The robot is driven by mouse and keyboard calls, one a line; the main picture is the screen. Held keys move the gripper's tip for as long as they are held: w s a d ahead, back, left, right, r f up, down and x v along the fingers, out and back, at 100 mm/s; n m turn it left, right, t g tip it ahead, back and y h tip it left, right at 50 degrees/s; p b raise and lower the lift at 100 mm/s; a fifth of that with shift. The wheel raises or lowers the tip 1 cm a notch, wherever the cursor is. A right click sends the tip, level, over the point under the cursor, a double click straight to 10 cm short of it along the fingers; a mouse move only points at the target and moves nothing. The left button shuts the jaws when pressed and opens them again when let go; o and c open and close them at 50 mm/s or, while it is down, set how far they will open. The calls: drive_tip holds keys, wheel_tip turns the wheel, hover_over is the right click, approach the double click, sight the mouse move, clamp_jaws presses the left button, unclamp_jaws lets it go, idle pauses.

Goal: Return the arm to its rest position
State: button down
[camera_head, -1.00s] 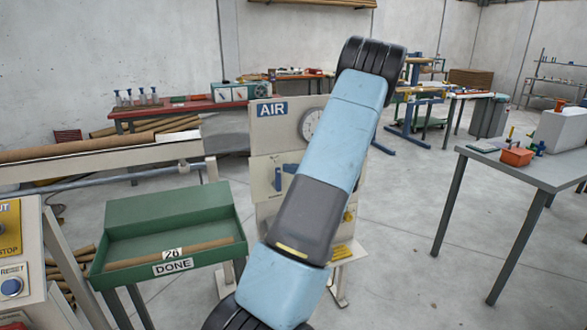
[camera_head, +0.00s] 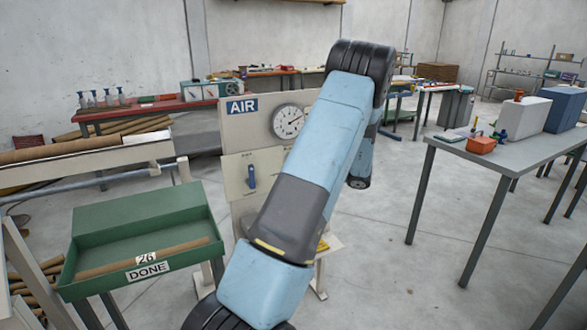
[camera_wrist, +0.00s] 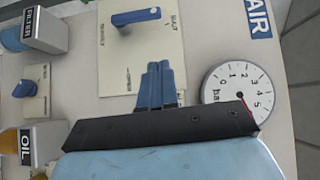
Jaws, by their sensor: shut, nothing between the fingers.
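My gripper (camera_wrist: 160,85) shows in the wrist view with its two blue fingers together and nothing between them. It points toward the pale AIR panel (camera_wrist: 190,85), apart from the blue valve handle (camera_wrist: 136,17) as far as I can tell. In the head view my blue and grey arm (camera_head: 320,150) rises from the bottom across the middle and bends over at a black joint. A short part of it hangs down at the right. The gripper is hidden there. The valve handle stands upright on the panel in the head view (camera_head: 252,176).
A round gauge (camera_head: 288,121) is on the panel, close behind my arm. A green DONE tray (camera_head: 140,216) with a tube stands at left. A grey table (camera_head: 510,152) with an orange box (camera_head: 482,145) stands at right. Open floor lies between the arm and that table.

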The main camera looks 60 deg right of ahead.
idle(0.6)
drive_tip(key=w+a+r+n+g+y, duration=0.2)
drive_tip(key=w+a+r+g, duration=0.1)
drive_tip(key=w+a, duration=0.35)
drive_tip(key=w+a+r+n+g+y, duration=0.2)
drive_tip(key=w+a+r+g, duration=0.15)
drive_tip(key=w+a, duration=0.35)
drive_tip(key=w+a+r+n+g, duration=0.2)
drive_tip(key=a+r, duration=0.1)
drive_tip(key=a, duration=0.6)
drive_tip(key=w+a+r+n+g, duration=0.1)
drive_tip(key=w+a+r+g, duration=0.15)
drive_tip(key=a, duration=0.75)
drive_tip(key=s+a+r+n+h, duration=0.2)
drive_tip(key=s+a, duration=0.3)
drive_tip(key=a, duration=0.4)
drive_tip(key=s+a+r+n+h, duration=0.2)
drive_tip(key=s+a, duration=0.3)
drive_tip(key=a, duration=0.4)
drive_tip(key=s+a+r+n+h, duration=0.3)
drive_tip(key=s+a, duration=0.3)
drive_tip(key=a, duration=0.3)
drive_tip(key=shift+n+g, duration=0.3)
drive_tip(key=shift+n, duration=0.4)
drive_tip(key=shift+r, duration=0.1)
